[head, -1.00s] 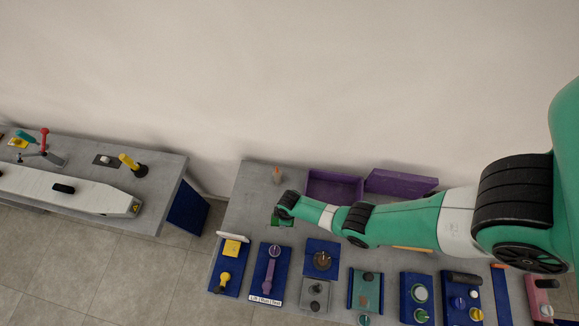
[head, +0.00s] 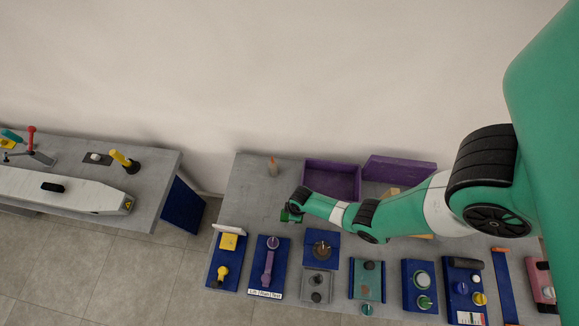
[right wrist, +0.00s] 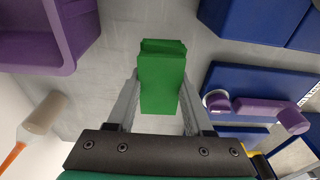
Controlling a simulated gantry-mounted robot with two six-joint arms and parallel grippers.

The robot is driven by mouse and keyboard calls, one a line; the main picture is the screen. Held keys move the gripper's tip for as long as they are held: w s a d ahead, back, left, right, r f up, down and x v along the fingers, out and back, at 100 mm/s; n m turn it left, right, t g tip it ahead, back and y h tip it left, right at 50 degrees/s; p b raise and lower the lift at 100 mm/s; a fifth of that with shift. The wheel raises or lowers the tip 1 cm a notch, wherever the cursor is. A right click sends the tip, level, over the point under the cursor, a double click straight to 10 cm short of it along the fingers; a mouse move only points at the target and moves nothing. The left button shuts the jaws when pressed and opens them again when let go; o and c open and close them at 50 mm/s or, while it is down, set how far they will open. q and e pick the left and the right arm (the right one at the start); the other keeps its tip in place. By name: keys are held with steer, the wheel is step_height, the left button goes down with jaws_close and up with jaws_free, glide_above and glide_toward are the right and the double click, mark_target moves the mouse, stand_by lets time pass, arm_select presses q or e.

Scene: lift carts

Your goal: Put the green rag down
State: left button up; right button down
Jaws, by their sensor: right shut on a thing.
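The green rag (right wrist: 162,78) is a folded block between the two fingers of my right gripper (right wrist: 160,92) in the right wrist view. My right gripper is shut on it. In the head view the right gripper (head: 291,214) is over the left part of the grey table (head: 245,190), and only a small bit of the rag (head: 287,218) shows beside it. I cannot tell whether the rag touches the table top. My left gripper is not in view.
An open purple box (head: 332,181) and its purple lid (head: 400,169) are behind the arm. An orange-tipped tool (head: 272,167) stands at the back left. Blue panels with knobs and a purple lever (head: 268,262) line the front. Another table (head: 160,195) is across a gap.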

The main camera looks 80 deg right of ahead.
step_height(320, 180, down, 4)
steer(key=b, duration=0.3)
steer(key=shift+f+b, duration=0.1)
steer(key=shift+b, duration=0.2)
steer(key=shift+r, duration=0.25)
steer(key=shift+f, duration=0.2)
steer(key=c, duration=0.8)
jaws_free()
steer(key=o, duration=0.5)
steer(key=shift+a+f, duration=0.1)
steer(key=shift+s, duration=0.1)
